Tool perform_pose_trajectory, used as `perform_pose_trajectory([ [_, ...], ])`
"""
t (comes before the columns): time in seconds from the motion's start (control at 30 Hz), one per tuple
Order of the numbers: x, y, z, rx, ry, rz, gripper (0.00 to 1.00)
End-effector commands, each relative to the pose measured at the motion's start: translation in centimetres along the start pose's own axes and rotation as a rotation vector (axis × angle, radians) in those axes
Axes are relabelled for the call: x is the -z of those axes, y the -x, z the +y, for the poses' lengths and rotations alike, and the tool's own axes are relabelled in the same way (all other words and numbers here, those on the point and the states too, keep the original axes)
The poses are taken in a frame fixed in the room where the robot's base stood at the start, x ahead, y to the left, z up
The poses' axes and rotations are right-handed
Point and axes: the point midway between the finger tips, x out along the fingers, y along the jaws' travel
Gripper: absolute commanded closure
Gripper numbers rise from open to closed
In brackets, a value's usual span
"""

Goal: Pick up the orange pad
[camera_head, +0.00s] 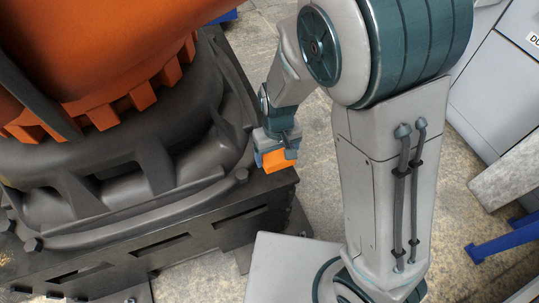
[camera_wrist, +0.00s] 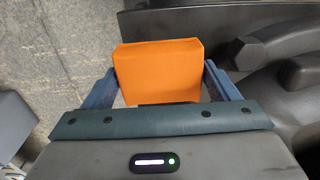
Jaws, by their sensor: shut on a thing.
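The orange pad (camera_wrist: 158,70) is a small flat-faced block between the two fingers of my gripper (camera_wrist: 160,90) in the wrist view. The fingers touch or nearly touch its left and right sides, and my gripper is shut on it. In the head view the orange pad (camera_head: 275,160) shows just below my gripper (camera_head: 277,146), over the corner of the dark base. Part of the pad is hidden by the gripper there. I cannot tell whether its underside touches the dark base.
A large orange and dark grey machine (camera_head: 120,130) fills the left, on a dark metal base (camera_head: 180,243) with bolts and slots. Grey cabinets (camera_head: 505,75) and blue metal legs (camera_head: 495,240) stand at the right. Bare concrete floor (camera_head: 320,190) shows between the base and my arm.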

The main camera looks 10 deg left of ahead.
Motion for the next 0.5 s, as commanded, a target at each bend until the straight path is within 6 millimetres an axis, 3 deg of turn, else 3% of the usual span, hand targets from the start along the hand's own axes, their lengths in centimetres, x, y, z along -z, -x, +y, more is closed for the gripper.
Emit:
perform_pose_trajectory([
  [0.2, -2.0, 2.6, 3.5, 0.001, -0.005, 0.003, 0.44],
  [0.5, -4.1, 5.0, 7.0, 0.0, -0.003, 0.002, 0.44],
])
